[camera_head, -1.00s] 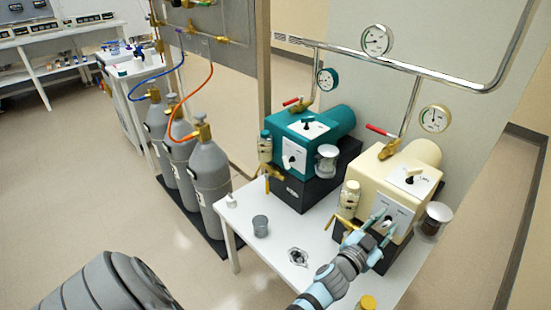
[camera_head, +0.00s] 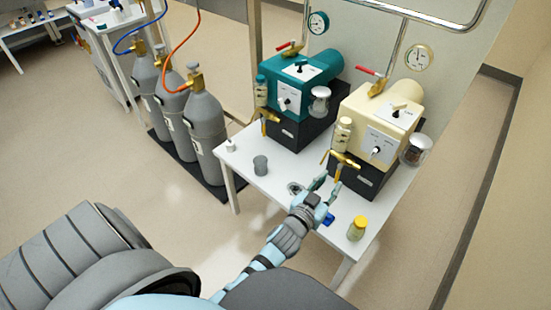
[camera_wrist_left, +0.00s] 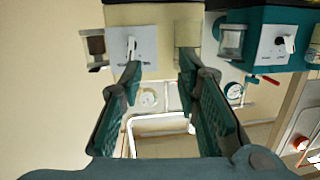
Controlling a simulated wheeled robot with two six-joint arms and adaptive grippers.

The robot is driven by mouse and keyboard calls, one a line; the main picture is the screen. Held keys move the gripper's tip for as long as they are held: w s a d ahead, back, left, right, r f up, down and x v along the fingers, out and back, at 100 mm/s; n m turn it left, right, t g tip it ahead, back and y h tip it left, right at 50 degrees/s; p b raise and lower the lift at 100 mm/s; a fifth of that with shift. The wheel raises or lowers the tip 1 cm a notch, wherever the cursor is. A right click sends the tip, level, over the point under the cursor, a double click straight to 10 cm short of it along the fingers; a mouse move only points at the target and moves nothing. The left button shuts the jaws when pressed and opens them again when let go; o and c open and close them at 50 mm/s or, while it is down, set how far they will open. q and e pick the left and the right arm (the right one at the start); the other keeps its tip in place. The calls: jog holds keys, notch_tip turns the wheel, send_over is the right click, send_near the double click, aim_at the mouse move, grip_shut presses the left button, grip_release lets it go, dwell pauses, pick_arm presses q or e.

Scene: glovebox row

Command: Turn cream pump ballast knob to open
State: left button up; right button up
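The cream pump (camera_head: 360,103) stands on the white table beside the teal pump. Its front panel (camera_head: 388,143) carries a small knob (camera_head: 375,152), and a second knob (camera_head: 396,112) sits on its top plate. Labels are too small to read. My left gripper (camera_head: 327,186) is open and empty, in front of and below the front panel, apart from the knob. In the left wrist view the picture is upside down; the front knob (camera_wrist_left: 131,44) shows beyond the spread fingers (camera_wrist_left: 160,68), nearer the left one. My right gripper is out of view.
The teal pump (camera_head: 318,92) stands left of the cream one. A brass valve (camera_head: 345,160) and a glass jar (camera_head: 415,150) flank the cream front. A yellow-capped bottle (camera_head: 357,228) and a grey cup (camera_head: 260,165) stand on the table (camera_head: 235,152). Gas cylinders (camera_head: 205,122) stand left.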

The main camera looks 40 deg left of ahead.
pick_arm(q)
jog(key=s+a+f+g+y, duration=0.1)
jog(key=s+a+f+g, duration=0.2)
jog(key=s, duration=0.3)
jog(key=s+a+f+n+g+y, duration=0.1)
jog(key=s+a+f+g, duration=0.2)
jog(key=s, duration=0.3)
jog(key=shift+s+a+g, duration=0.3)
jog(key=shift+s+a, duration=0.1)
jog(key=shift+a, duration=0.35)
jog(key=shift+f, duration=0.1)
